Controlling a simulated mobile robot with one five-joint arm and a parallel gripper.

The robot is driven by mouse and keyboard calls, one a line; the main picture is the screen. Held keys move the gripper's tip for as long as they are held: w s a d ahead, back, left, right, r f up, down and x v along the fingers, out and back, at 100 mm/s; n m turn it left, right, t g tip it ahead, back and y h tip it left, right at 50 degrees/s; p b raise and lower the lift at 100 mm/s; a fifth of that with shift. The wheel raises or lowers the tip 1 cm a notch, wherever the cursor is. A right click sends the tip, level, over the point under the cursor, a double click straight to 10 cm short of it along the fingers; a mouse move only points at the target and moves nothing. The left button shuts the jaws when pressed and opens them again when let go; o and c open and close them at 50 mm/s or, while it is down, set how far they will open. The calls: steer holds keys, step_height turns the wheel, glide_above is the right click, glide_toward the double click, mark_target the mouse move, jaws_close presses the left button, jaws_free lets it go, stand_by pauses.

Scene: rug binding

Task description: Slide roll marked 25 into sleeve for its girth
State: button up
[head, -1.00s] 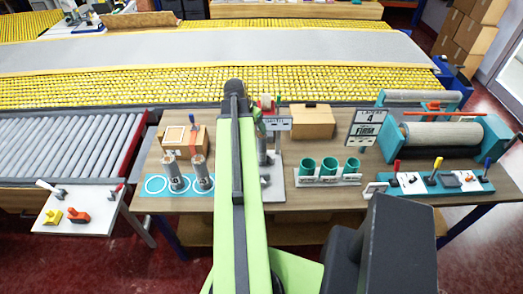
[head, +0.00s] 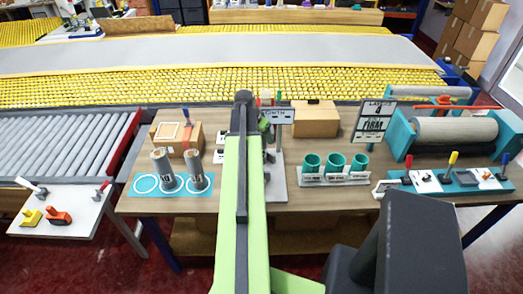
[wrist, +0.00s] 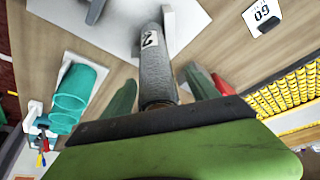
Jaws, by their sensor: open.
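In the wrist view a grey roll (wrist: 156,75) with a white label, on which a "2" shows and the rest is unclear, lies between the two fingers of my gripper (wrist: 158,96). The fingers are apart; I cannot tell if they touch it. My arm hides this roll in the head view. Two more grey rolls stand upright on the teal ringed mat (head: 143,194): one in the middle (head: 162,167), one at right (head: 194,168); their marks are unreadable. Three teal sleeves (head: 335,163) stand in a row right of my arm; they also show in the wrist view (wrist: 76,92).
A girth sign (head: 278,115) and a cardboard box (head: 315,120) stand behind. A teal roller machine (head: 455,131) and lever panel (head: 450,182) are at right. A roller conveyor (head: 70,145) is at left. Bare tabletop lies in front of the sleeves.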

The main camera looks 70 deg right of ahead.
steer(key=shift+x, duration=0.8)
steer(key=shift+c, duration=0.3)
jaws_close()
